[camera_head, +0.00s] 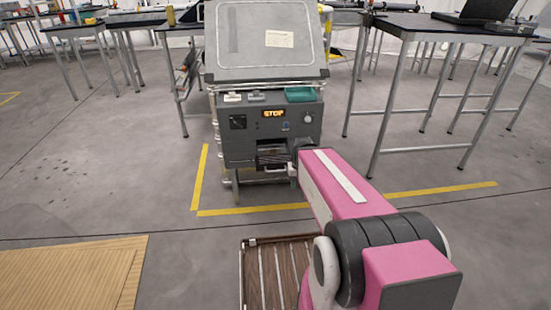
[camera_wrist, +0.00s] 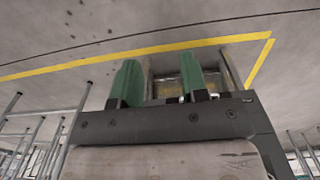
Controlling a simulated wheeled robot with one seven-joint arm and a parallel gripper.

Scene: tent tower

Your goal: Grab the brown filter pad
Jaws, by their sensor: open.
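A grey machine (camera_head: 240,140) with a lit STOP display (camera_head: 274,113) stands ahead of me, with an opening low in its front. My gripper (camera_wrist: 158,60) shows two green fingers spread apart, with nothing held between them. In the head view my gripper (camera_head: 275,160) is at the machine's lower front, partly hidden by my pink arm. In the wrist view a brownish-yellow flat thing (camera_wrist: 167,88) shows in a frame behind and between the fingers. It may be the brown filter pad, but it is too dark and small to be sure.
Yellow floor tape (camera_head: 255,210) runs around the machine. A dark table (camera_head: 450,28) with a laptop (camera_head: 487,12) stands at the right. A wooden board (camera_head: 70,275) lies at the lower left. The floor left of the machine is mostly clear.

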